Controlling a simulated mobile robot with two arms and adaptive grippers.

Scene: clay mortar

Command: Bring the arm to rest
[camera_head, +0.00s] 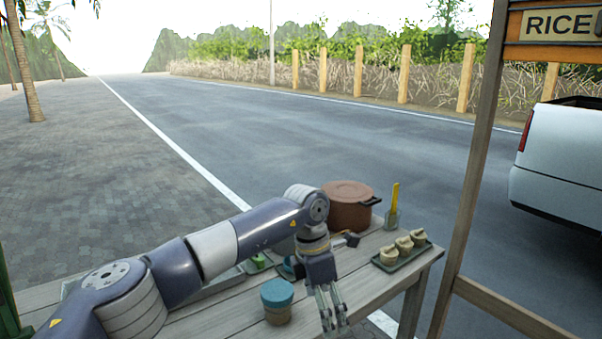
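My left arm reaches in from the lower left over a wooden table (392,302). My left gripper (333,318) hangs fingers-down near the table's front, to the right of a jar with a teal lid (277,293). I see nothing held between its fingers, but from this angle I cannot tell how far apart they are. My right gripper is not in view. I cannot make out a clay mortar.
A brown lidded pot (349,206) stands at the back of the table. Beside it is a small holder with a yellow utensil (394,200). A wooden post (470,170) rises beyond the table's right end.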

